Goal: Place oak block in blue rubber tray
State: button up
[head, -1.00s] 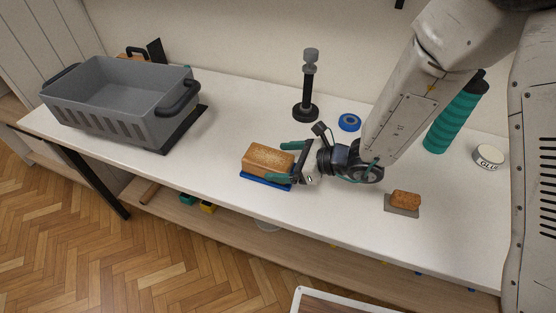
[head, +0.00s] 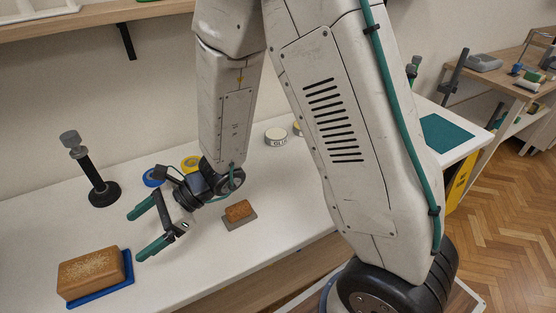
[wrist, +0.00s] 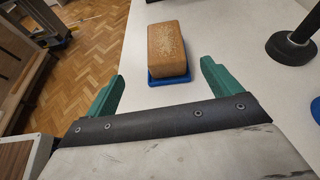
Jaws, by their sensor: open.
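The oak block (head: 90,272), a brown brick shape with a pale speckled top, sits upright on the blue rubber tray (head: 122,281) at the lower left of the head view. It covers most of the tray; a blue edge shows at its front and right. My gripper (head: 136,236) is open and empty, with green fingers, to the right of the block and apart from it. In the wrist view the block (wrist: 168,45) and tray edge (wrist: 169,77) lie beyond and between the fingertips of my gripper (wrist: 161,75).
A small brown block (head: 239,210) lies on a grey plate near the table's front edge. A black stand (head: 104,193), blue tape (head: 152,178), yellow tape (head: 190,163) and a glue tin (head: 276,137) stand farther back. White tabletop (head: 60,225) is clear behind the block.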

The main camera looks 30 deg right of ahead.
jog(key=s+d+r+n+g+h, duration=0.35)
jog(key=s+d+r+n, duration=0.55)
jog(key=r+n, duration=0.3)
jog(key=s+d+r+n+t+h, duration=0.1)
jog(key=s+d+r+n+h, duration=0.1)
jog(key=d, duration=0.5)
jog(key=s+d+r+n+t+h, duration=0.1)
jog(key=s+d+r+n+h, duration=0.1)
jog(key=s+d+h, duration=0.2)
jog(key=s+d+r+n+t+h, duration=0.2)
jog(key=s+d+h, duration=0.1)
jog(key=d, duration=0.6)
jog(key=shift+d+r+h, duration=0.3)
jog(key=shift+r+h, duration=0.1)
jog(key=shift+h, duration=0.15)
